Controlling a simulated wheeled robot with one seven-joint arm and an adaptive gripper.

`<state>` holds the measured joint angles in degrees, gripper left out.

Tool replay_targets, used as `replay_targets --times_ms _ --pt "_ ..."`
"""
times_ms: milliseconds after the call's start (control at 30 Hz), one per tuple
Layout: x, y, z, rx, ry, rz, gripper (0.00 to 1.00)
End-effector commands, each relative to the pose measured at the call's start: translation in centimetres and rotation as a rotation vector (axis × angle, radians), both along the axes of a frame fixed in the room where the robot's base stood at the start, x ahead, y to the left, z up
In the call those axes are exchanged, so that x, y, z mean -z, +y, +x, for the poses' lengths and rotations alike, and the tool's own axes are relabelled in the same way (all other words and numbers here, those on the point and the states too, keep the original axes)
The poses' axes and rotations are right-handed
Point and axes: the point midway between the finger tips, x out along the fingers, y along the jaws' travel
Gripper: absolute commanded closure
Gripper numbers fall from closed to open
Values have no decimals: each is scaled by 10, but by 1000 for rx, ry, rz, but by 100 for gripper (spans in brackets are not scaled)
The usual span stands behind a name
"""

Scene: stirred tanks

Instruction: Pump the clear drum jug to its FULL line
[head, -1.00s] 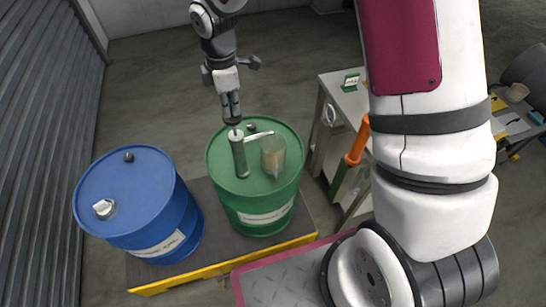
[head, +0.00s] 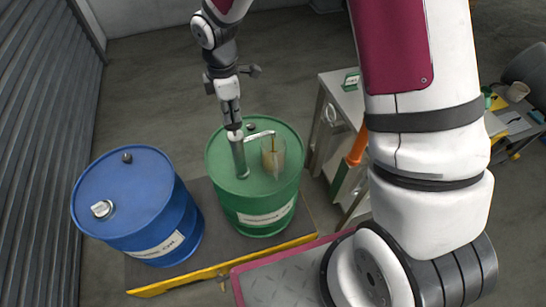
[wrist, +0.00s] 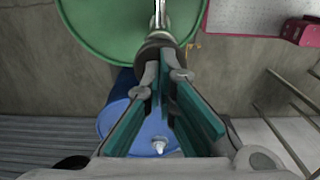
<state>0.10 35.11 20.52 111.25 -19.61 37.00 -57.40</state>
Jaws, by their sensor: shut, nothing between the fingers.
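The clear jug (head: 266,158) stands on the green drum's lid (head: 285,180) in the head view, below the pump's bent spout (head: 262,134). A thin amber streak shows inside it; its level and FULL line are too small to read. The upright grey-green pump (head: 240,158) stands left of the jug. My gripper (head: 234,129) is shut, pointing down at the pump's pale top, and appears to touch it. In the wrist view, the fingers (wrist: 165,78) end close to the dark pump head (wrist: 160,44), with a shiny spout beyond; the jug is not visible there.
A blue drum (head: 125,190) stands left of the green drum on a dark platform with a yellow edge (head: 180,283). A grey bench (head: 342,92) with a small green sign stands to the right. Open floor lies behind the drums.

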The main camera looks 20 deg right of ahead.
Motion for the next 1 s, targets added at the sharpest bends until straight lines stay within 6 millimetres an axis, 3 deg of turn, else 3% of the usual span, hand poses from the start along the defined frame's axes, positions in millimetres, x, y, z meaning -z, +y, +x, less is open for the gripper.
replay_targets --times_ms 1000 --pt "29 0 0 0 2 0 100"
